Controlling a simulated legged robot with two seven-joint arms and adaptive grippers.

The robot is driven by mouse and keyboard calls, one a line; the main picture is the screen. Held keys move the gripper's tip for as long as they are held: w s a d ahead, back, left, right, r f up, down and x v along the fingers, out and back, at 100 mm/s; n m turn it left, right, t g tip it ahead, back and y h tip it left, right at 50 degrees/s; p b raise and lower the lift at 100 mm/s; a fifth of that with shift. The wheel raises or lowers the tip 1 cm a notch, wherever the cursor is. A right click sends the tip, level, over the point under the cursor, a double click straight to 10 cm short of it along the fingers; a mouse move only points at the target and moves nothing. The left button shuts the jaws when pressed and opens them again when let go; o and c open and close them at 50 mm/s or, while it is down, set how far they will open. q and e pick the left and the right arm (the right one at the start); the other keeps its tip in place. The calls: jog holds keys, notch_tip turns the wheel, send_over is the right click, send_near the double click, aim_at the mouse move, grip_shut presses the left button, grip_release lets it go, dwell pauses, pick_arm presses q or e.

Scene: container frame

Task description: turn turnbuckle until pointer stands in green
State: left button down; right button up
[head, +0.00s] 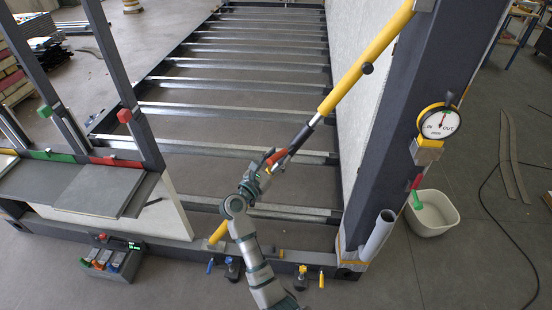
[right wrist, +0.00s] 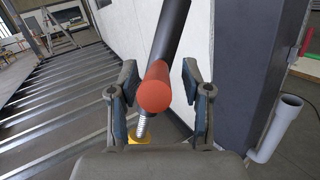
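The turnbuckle is a long sloping brace with a yellow tube (head: 368,57) at its upper end and a dark middle. A red grip (head: 277,157) is at my right gripper (head: 262,170). In the right wrist view the red grip (right wrist: 155,90) stands between the two open fingers (right wrist: 160,80), with gaps visible on both sides. A threaded rod (right wrist: 142,125) shows behind it. The round gauge (head: 440,123) on the dark post reads IN and OUT. Its red pointer stands nearly upright; I cannot make out a green zone. My left gripper is not in view.
A grey pipe (head: 378,236) and white bucket (head: 433,213) are low on the right. Metal crossbars (head: 240,110) span the floor frame. A small box (head: 112,260) stands front left.

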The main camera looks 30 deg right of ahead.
jog(key=shift+s+a, duration=0.1)
jog(key=shift+a, duration=0.1)
jog(key=v, duration=0.7)
jog(key=shift+d+f, duration=0.1)
jog(key=shift+f, duration=0.05)
